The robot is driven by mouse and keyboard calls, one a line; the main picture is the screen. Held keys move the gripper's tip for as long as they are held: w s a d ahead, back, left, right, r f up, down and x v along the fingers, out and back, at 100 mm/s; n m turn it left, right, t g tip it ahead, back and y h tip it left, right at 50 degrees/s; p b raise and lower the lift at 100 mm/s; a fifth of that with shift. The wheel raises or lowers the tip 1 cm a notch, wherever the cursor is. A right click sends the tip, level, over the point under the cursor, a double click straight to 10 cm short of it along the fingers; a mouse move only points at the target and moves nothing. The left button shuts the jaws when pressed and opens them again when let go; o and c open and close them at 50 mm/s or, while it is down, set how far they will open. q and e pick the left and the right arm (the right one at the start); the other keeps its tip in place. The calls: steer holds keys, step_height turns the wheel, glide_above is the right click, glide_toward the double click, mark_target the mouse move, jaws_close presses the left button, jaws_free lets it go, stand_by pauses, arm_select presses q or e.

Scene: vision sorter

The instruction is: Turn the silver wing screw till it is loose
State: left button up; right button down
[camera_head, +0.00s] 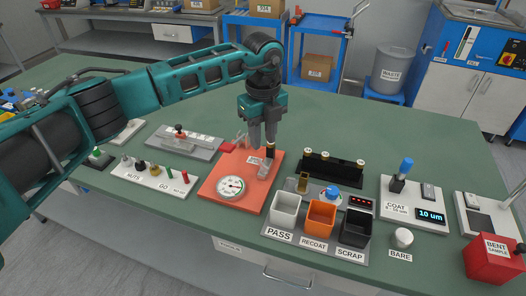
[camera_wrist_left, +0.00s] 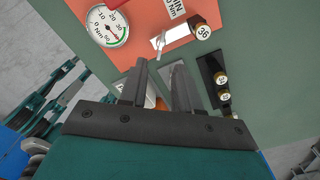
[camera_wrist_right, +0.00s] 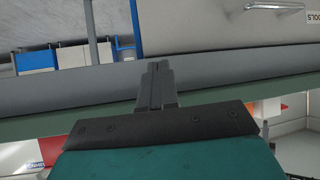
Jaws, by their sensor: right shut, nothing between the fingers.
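The silver wing screw (camera_wrist_left: 160,43) shows in the left wrist view at the near end of a bright metal holder (camera_wrist_left: 180,36) on the orange plate (camera_head: 227,178). My left gripper (camera_head: 263,146) points down over the plate's back part, fingers apart and empty. In the head view its fingers partly cover the holder. My right gripper (camera_wrist_right: 157,68) is shut and empty.
A black rack (camera_head: 332,170) with several gold-topped parts stands right of the plate. PASS (camera_head: 283,222), RECOAT (camera_head: 318,226) and SCRAP (camera_head: 354,234) bins are at the front. The green table behind is clear.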

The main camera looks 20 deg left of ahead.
arm_select(q)
steer(key=shift+r, duration=2.4)
